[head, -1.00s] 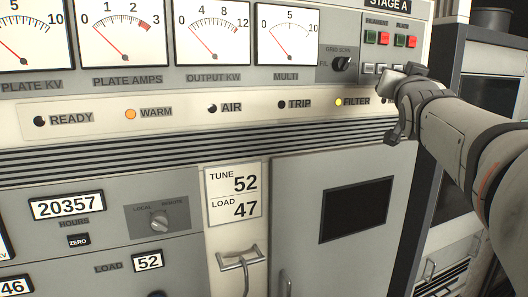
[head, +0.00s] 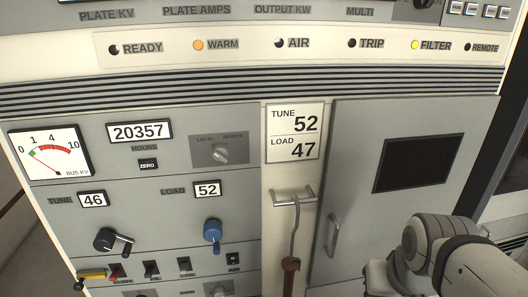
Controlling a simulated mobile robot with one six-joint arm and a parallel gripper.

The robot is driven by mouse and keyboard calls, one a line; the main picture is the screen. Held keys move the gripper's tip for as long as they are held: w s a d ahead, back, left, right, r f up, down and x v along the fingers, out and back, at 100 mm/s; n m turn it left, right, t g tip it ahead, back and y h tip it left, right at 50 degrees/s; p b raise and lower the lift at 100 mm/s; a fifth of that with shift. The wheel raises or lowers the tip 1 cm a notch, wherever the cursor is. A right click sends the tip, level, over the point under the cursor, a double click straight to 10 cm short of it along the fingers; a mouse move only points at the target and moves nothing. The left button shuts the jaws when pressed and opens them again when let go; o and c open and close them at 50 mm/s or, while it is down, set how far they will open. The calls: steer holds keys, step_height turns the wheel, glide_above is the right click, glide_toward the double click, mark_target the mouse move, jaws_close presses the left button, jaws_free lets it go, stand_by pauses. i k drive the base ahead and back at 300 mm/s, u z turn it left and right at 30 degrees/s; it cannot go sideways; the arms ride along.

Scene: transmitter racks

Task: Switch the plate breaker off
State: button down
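A row of small switches sits low on the left of the grey rack front. It has a dark switch with a red label (head: 118,272), two more dark switches (head: 151,269) (head: 185,265) and a small dark block (head: 233,260). Their labels are too small to read, so I cannot tell which is the plate breaker or how it is set. My gripper (head: 376,280) is at the bottom edge, right of the switches and apart from them. It is partly cut off and its fingers are not clear.
A yellow and red handle (head: 92,276) sticks out at the lower left. Above the switches are a black crank knob (head: 112,241) and a blue knob (head: 212,232). A hooked rod (head: 294,225) hangs from a bracket beside a door handle (head: 332,235).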

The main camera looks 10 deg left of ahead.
mark_target(117, 273)
steer(key=u, duration=1.65)
